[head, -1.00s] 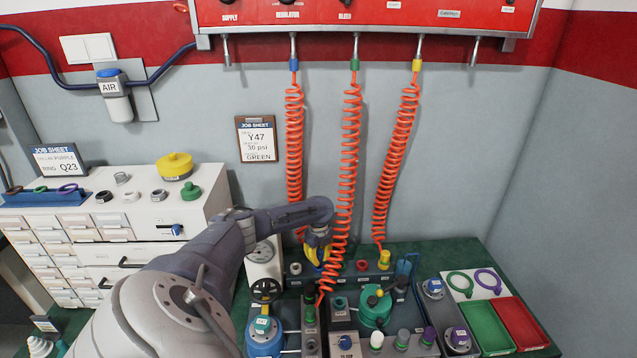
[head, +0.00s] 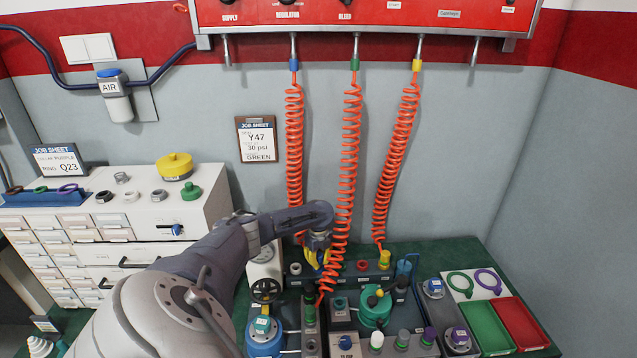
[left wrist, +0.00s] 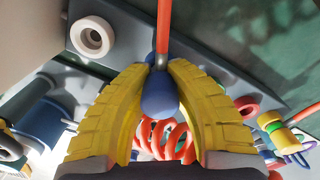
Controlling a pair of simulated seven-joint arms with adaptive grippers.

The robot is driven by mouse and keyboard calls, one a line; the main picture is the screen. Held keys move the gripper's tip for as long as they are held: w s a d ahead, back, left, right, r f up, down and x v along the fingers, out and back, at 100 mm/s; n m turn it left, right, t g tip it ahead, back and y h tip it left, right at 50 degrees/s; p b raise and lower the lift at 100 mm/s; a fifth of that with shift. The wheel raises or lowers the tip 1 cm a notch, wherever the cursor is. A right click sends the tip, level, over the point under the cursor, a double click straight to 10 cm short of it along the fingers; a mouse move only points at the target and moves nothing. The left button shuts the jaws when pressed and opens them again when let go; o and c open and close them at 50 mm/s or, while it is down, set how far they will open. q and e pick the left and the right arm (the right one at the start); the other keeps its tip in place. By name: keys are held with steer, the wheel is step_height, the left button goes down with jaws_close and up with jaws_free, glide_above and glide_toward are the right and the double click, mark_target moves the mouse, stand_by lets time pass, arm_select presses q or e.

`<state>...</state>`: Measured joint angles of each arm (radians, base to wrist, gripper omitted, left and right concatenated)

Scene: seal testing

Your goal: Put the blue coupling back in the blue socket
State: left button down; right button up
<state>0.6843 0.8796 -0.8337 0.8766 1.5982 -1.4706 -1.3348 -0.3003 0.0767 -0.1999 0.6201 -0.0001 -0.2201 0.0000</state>
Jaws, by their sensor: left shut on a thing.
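The blue coupling (left wrist: 160,95) hangs on the end of an orange hose. My left gripper (head: 317,262) has its yellow fingers shut on it, one on each side, as the left wrist view (left wrist: 158,100) shows. In the head view the gripper is low over the socket rack (head: 345,282), between the white-ringed socket (head: 295,268) and the red-ringed socket (head: 362,265). The blue socket is hidden behind the gripper, and I cannot tell whether the coupling touches it. My right gripper is not in view.
The yellow coupling (head: 384,258) sits at the rack's right end. A handwheel (head: 265,290) stands to the left. A teal vessel (head: 376,308) and several fittings stand in front.

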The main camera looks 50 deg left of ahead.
arm_select(q)
steer(key=shift+f, duration=0.45)
steer(key=c, duration=1.3)
jaws_free()
step_height(320, 180, up, 12)
steer(key=shift+r, duration=0.1)
